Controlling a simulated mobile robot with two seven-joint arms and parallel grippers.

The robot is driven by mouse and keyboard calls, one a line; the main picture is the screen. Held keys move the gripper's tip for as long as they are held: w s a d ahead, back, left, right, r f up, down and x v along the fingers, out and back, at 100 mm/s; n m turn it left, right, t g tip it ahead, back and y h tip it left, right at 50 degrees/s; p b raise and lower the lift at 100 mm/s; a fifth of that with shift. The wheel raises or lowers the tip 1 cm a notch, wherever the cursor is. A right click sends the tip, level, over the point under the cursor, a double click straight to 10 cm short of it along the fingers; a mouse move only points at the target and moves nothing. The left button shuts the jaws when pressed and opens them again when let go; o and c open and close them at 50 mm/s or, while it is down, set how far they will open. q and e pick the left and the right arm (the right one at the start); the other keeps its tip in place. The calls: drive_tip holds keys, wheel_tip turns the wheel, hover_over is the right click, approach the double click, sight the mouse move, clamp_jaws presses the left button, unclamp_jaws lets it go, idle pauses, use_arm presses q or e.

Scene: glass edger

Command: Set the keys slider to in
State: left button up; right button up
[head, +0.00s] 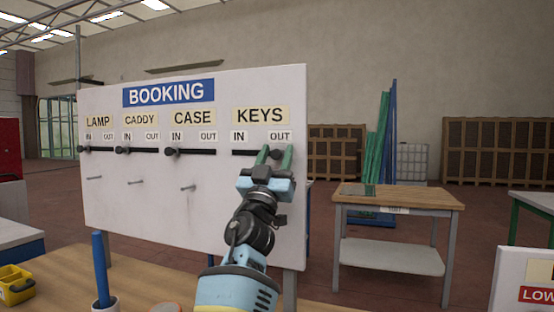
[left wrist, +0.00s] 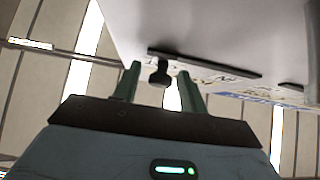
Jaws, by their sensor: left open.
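The white booking board (head: 135,215) carries the KEYS slider, a dark horizontal track (head: 243,153) under the IN and OUT labels. Its dark round knob (head: 276,154) is at the right end, under OUT. My left gripper (head: 275,156) is open, with its green fingers reaching up to the board on either side of the knob. In the left wrist view the knob (left wrist: 159,73) shows between the two fingertips (left wrist: 159,78), with a visible gap on the left finger's side. Whether a finger touches it I cannot tell. My right gripper is not in view.
The LAMP (head: 82,149), CADDY (head: 120,150) and CASE (head: 170,152) knobs are at the left ends of their tracks, under IN. Small pegs (head: 188,187) stick out below them. A wooden-topped table (head: 400,198) stands to the right, beyond the board.

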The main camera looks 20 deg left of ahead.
use_arm(q)
drive_tip(key=shift+w+r, duration=0.2)
drive_tip(key=shift+r, duration=0.05)
clamp_jaws()
drive_tip(key=shift+a, duration=0.1)
